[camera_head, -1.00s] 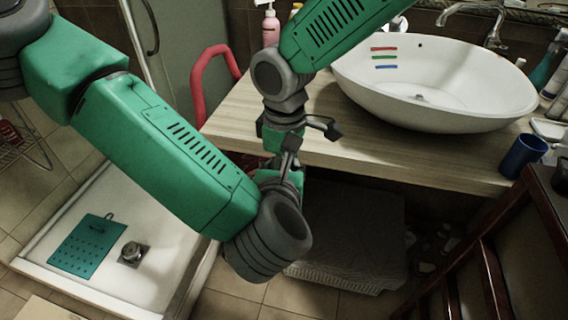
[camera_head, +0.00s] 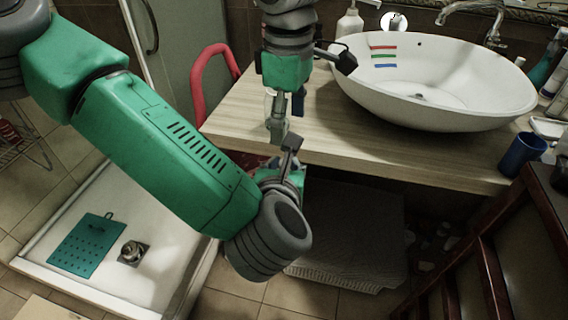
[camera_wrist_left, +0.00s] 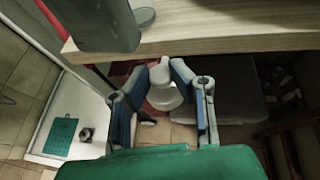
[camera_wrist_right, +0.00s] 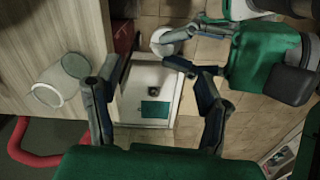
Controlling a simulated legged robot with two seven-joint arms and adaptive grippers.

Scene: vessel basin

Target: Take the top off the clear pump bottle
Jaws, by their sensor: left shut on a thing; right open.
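My left gripper (camera_head: 285,165) is just in front of the counter's edge, below its top. In the left wrist view its fingers (camera_wrist_left: 162,75) are shut on a small whitish thing (camera_wrist_left: 165,97). That thing also shows as a pale round shape in the right wrist view (camera_wrist_right: 168,40); I cannot tell whether it is the clear pump bottle or a part of it. My right gripper (camera_head: 308,98) is open above the counter's front edge, higher than the left. In the right wrist view a clear container (camera_wrist_right: 50,88) lies beyond its left finger, outside the jaws.
A wooden counter (camera_head: 235,110) carries a white basin (camera_head: 440,85), a whitish pump bottle (camera_head: 350,22) at the back and a blue cup (camera_head: 522,155) at the right. A red rail (camera_head: 197,90) stands left of the counter. A shower tray (camera_head: 150,280) is on the floor.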

